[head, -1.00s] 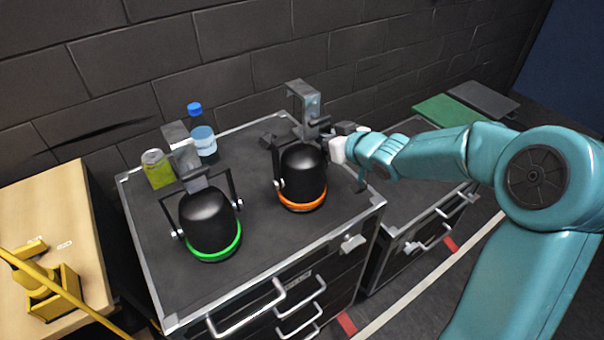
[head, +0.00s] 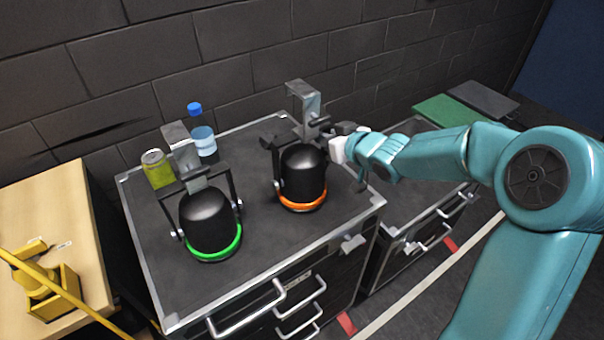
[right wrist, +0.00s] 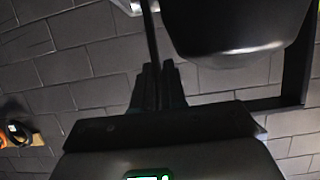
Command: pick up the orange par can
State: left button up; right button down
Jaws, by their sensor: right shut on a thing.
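The orange par can (head: 302,178), a black can with an orange ring at its bottom, stands on the black case top in the head view. A grey clamp rises above it on a dark yoke. A second par can (head: 209,221) with a green ring stands to its left. My right gripper (head: 330,134) is at the upper right of the orange par can, shut on its yoke. In the right wrist view the fingers (right wrist: 158,88) meet at the thin yoke bar, and the black can body (right wrist: 235,25) shows beside them. My left gripper is not in view.
A green can (head: 157,170) and a blue-capped bottle (head: 204,138) stand at the back left of the case (head: 255,240). A wooden surface (head: 50,215) with a yellow object lies left. A lower case at right bears green and grey flat pieces.

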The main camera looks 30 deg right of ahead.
jog(key=shift+w+r, duration=0.1)
jog(key=shift+r, duration=0.15)
